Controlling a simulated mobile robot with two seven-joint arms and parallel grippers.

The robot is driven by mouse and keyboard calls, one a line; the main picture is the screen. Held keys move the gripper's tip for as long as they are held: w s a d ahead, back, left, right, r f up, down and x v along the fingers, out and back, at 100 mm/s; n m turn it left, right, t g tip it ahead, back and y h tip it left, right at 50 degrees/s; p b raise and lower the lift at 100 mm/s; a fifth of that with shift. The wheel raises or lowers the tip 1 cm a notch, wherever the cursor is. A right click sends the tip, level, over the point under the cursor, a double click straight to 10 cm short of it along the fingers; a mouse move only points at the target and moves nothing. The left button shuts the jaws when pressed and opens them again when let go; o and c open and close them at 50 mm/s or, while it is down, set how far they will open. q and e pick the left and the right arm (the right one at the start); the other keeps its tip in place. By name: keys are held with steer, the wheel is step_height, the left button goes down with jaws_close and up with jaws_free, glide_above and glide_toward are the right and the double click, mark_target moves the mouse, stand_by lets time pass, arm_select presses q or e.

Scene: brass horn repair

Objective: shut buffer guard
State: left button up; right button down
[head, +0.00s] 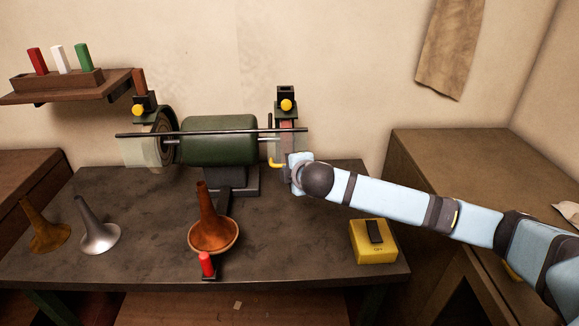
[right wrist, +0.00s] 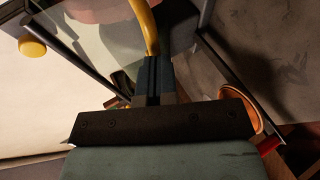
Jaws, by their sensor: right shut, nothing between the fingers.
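The buffer (head: 220,140) has a green motor body on a dark stand, with a wheel (head: 157,140) at its left end. A dark bar (head: 210,133) runs across its front. A pale see-through guard panel (head: 134,151) hangs at the left end; the right end is partly hidden by my arm. A yellow handle (head: 276,164) shows at the right end, and in the right wrist view (right wrist: 143,25). My right gripper (head: 290,166) is shut and empty beside this handle. Its fingers (right wrist: 153,75) point toward the handle; contact is unclear. My left gripper is out of view.
A copper horn bell (head: 212,232) stands in front of the buffer, with a red-topped piece (head: 206,264) before it. A silver bell (head: 99,238) and a brown bell (head: 45,232) stand left. A yellow switch box (head: 374,242) sits right. The front middle-right bench is clear.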

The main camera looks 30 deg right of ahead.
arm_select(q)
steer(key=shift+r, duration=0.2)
arm_select(e)
steer(key=shift+w+d+f, duration=0.15)
steer(key=shift+w+f, duration=0.15)
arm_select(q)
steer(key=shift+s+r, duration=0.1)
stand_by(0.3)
